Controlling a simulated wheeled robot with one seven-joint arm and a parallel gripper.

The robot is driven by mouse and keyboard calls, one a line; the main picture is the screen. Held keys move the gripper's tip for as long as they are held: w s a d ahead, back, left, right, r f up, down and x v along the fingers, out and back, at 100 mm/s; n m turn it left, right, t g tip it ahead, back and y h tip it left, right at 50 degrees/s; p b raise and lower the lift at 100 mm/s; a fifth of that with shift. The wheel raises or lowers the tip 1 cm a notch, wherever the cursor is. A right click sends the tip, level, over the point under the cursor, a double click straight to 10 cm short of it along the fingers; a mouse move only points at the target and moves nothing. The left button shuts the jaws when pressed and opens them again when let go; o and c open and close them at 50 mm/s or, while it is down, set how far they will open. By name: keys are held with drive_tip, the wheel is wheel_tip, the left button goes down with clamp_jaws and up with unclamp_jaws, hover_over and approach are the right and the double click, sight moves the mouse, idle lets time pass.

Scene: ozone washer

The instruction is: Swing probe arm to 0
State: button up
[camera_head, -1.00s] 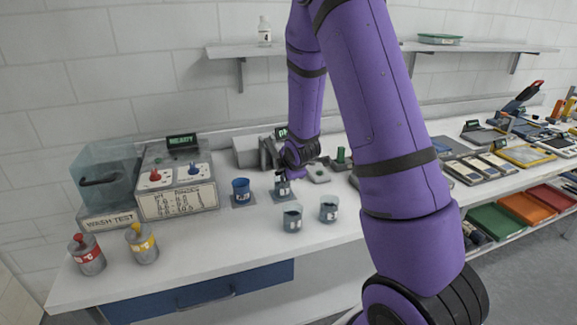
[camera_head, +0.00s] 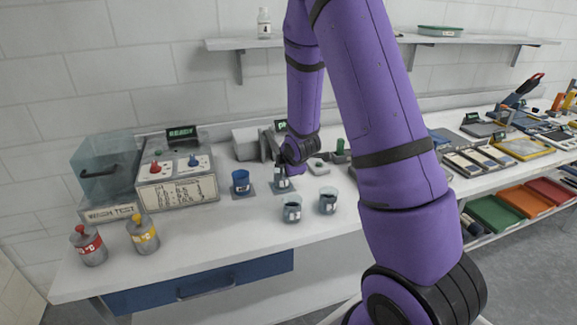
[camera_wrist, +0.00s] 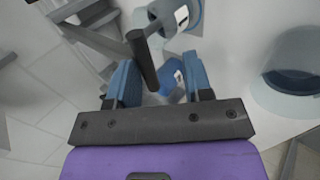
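The pH station (camera_head: 268,145) stands at the back of the bench, partly hidden behind my wrist. My gripper (camera_head: 284,171) is at its front, above a small cup (camera_head: 282,184); the fingers are too small to make out in the head view. In the wrist view my gripper (camera_wrist: 160,87) has its two blue fingers wide apart. A dark rod (camera_wrist: 143,60), apparently the probe arm, reaches between them from a grey-blue round part (camera_wrist: 180,14). The rod lies nearer the left finger; contact cannot be told. A blue cup (camera_wrist: 168,76) shows beyond the gap.
A blue cup (camera_head: 241,182) stands left of the station and two grey cups (camera_head: 292,208) (camera_head: 328,201) in front. The washer box (camera_head: 177,183) and two bottles (camera_head: 89,246) (camera_head: 143,235) are at left. A shelf (camera_head: 290,43) hangs above.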

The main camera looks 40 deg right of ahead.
drive_tip(key=shift+f, duration=0.15)
drive_tip(key=v, duration=1.1)
idle(0.7)
drive_tip(key=s+a+r+m+g+y, duration=0.1)
drive_tip(key=s+a+r+m, duration=0.3)
drive_tip(key=r, duration=0.3)
drive_tip(key=s+a+r+m, duration=0.3)
drive_tip(key=s+r+m, duration=0.1)
drive_tip(key=s+r, duration=0.2)
drive_tip(key=s+a+r+m, duration=0.2)
drive_tip(key=s+r+m, duration=0.1)
drive_tip(key=s, duration=0.4)
drive_tip(key=s+a+r+m+g+y, duration=0.1)
drive_tip(key=s+a+r+m, duration=0.2)
drive_tip(key=s, duration=0.4)
drive_tip(key=shift+s+a+r+m, duration=0.3)
drive_tip(key=shift+s+r+m, duration=0.1)
drive_tip(key=shift+r, duration=0.25)
drive_tip(key=shift+w, duration=0.1)
